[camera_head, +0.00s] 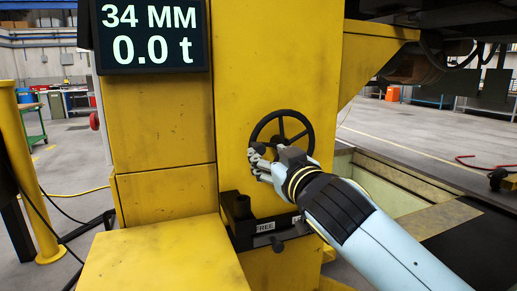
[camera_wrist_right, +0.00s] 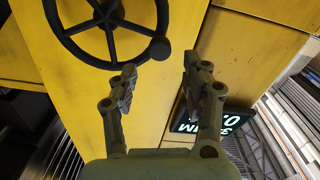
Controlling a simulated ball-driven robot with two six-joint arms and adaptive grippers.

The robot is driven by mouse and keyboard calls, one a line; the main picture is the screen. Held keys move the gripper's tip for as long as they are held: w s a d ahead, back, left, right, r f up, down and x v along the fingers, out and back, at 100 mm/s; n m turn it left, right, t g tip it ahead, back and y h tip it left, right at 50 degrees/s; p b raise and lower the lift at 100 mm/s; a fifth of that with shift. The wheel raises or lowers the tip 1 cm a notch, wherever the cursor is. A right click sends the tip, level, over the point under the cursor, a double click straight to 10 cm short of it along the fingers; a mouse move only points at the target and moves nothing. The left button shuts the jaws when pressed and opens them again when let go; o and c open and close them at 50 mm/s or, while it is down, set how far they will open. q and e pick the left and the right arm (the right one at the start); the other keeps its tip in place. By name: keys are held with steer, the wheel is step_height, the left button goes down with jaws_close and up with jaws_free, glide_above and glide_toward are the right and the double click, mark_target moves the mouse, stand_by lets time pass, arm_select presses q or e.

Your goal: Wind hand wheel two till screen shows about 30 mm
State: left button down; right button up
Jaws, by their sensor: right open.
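The black hand wheel (camera_head: 299,135) with spokes is mounted on the yellow lifting column (camera_head: 240,60). In the right wrist view the wheel (camera_wrist_right: 106,61) shows at upper left, with a round knob (camera_wrist_right: 160,49) on its rim. The screen (camera_head: 150,50) reads 34 MM and 0.0 t; it also shows upside down in the right wrist view (camera_wrist_right: 232,114). My right gripper (camera_head: 254,161) is at the lower left of the wheel, open and empty. In its wrist view the fingers (camera_wrist_right: 158,78) stand apart just below the knob; contact cannot be told. My left gripper is out of view.
Below the wheel is a black lever box (camera_head: 242,232) with a FREE label (camera_head: 265,227). A yellow ledge (camera_head: 160,255) juts out at front left. A yellow post (camera_head: 25,180) stands at far left. A pit edge (camera_head: 400,175) lies to the right.

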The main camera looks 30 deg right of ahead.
mark_target(260, 149)
steer(key=x, duration=0.6)
steer(key=shift+w, duration=0.4)
steer(key=shift+c, duration=0.3)
jaws_close()
